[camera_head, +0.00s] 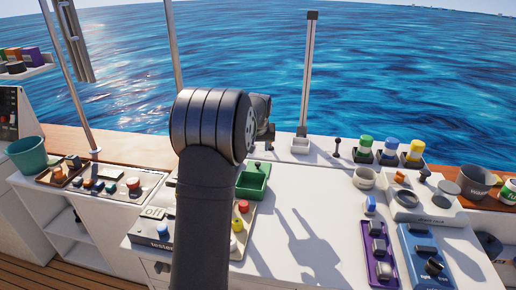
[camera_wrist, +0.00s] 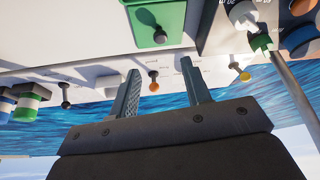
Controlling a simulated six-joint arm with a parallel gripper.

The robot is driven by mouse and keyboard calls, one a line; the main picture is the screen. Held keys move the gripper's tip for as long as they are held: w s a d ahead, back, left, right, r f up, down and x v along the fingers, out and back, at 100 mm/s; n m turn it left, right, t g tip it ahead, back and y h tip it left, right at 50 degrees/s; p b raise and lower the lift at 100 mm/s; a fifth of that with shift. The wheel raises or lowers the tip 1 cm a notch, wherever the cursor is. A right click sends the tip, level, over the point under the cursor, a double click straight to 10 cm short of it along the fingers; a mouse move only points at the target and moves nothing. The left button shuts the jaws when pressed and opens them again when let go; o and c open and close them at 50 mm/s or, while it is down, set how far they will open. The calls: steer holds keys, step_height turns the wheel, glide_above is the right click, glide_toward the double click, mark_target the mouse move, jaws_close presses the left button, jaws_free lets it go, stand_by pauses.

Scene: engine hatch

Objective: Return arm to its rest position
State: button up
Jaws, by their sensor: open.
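My gripper (camera_wrist: 160,67) shows in the wrist view with its two fingers spread apart and nothing between them. A small orange-tipped lever (camera_wrist: 153,80) on the white panel appears in the gap, beyond the fingers; I cannot tell how far. In the head view my dark arm rises through the middle of the picture and bends at a large round joint. The end of the arm lies behind that joint, and the fingers cannot be made out there.
The white console (camera_head: 310,245) carries a green tray (camera_head: 253,182), a purple switch panel (camera_head: 378,250) and a blue switch panel (camera_head: 425,255). A teal bucket (camera_head: 27,155) stands at the left. A tall post (camera_head: 308,80) rises at the back edge, with water beyond.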

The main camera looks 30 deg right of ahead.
mark_target(258, 163)
steer(key=x, duration=1.1)
steer(key=shift+w+d+f, duration=0.1)
steer(key=shift+w+f, duration=0.05)
steer(key=shift+f, duration=0.2)
steer(key=shift+w+d, duration=0.1)
steer(key=shift+r, duration=1.15)
steer(key=shift+f, duration=0.1)
